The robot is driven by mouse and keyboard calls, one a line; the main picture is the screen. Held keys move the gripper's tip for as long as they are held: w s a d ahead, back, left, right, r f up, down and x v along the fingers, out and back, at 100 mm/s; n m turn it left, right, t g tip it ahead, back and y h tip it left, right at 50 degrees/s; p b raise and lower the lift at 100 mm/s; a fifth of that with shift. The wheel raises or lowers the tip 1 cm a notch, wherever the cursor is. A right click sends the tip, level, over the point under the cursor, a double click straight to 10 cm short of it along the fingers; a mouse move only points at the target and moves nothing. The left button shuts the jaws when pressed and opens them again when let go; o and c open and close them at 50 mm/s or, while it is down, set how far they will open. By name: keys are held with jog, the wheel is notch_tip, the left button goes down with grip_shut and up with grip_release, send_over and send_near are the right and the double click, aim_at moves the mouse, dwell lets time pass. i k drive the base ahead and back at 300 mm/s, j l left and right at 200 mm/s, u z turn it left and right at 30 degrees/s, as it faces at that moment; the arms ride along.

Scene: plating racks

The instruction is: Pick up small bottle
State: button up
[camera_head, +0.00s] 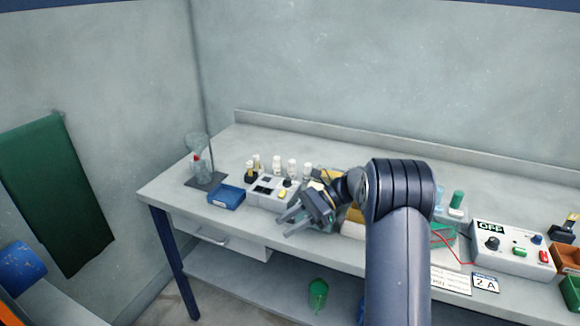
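Several small pale bottles stand in a group on the workbench in the head camera view, among them one small bottle (292,167) behind a white device. I cannot tell which of them the task means. My gripper (287,225) is at the front edge of the bench, to the right of and nearer than the white device. Its two fingers point down and left and are spread apart, with nothing visible between them. My arm hides part of the bench behind it.
A blue tray (227,197) and a glass stand (203,178) are at the bench's left. The white device (268,192) stands between the tray and my gripper. A control box marked OFF (512,248) is at the right.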

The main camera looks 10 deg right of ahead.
aim_at(291, 169)
jog(key=i+j, duration=0.35)
jog(key=i, duration=0.15)
jog(key=i+j+z, duration=0.1)
jog(key=i+z, duration=0.25)
jog(key=i+j+z, duration=0.15)
jog(key=z, duration=0.15)
jog(key=i+j+z, duration=0.2)
jog(key=z, duration=0.15)
